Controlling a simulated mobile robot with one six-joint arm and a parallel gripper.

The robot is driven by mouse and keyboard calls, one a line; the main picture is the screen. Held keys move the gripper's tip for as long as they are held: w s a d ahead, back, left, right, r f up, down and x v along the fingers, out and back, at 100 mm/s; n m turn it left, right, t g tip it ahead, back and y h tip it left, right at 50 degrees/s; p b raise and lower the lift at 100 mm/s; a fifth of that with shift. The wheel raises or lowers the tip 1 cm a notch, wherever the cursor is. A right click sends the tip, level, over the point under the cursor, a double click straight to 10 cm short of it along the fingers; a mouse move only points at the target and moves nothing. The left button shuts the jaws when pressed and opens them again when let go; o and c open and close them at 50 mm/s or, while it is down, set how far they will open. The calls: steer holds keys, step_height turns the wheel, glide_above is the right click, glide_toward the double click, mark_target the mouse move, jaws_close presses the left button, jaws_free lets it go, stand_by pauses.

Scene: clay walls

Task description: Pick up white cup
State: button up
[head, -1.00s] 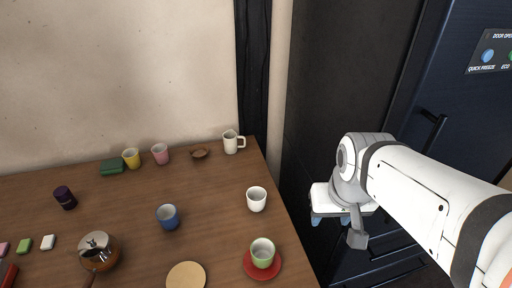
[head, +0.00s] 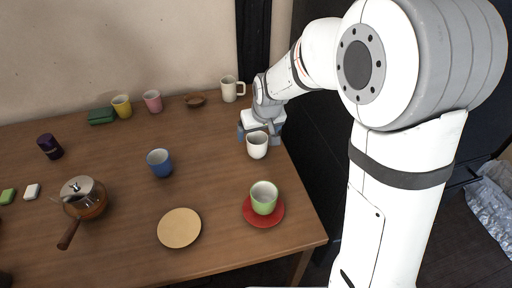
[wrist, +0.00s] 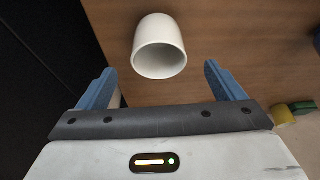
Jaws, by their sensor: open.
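The white cup (head: 257,146) is handleless and stands upright near the table's right edge in the head view. My gripper (head: 261,133) is just behind it, toward the wall, with its blue fingers spread. In the wrist view the white cup (wrist: 159,46) lies ahead of my open gripper (wrist: 157,84), roughly centred between the fingers but beyond their tips. Nothing is between the fingers. A white mug with a handle (head: 231,89) stands farther back near the wall.
A green cup (head: 264,198) on a red saucer (head: 248,213) stands in front of the white cup. A blue cup (head: 160,163) and a tan round plate (head: 179,229) are to the left. The wooden table (head: 215,185) is bare between them.

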mark_target(257, 140)
steer(key=x, duration=0.5)
steer(key=shift+d+f+b, duration=0.1)
steer(key=shift+f+b, duration=0.25)
steer(key=shift+s, duration=0.1)
steer(key=c, duration=1.1)
steer(key=shift+r, duration=0.1)
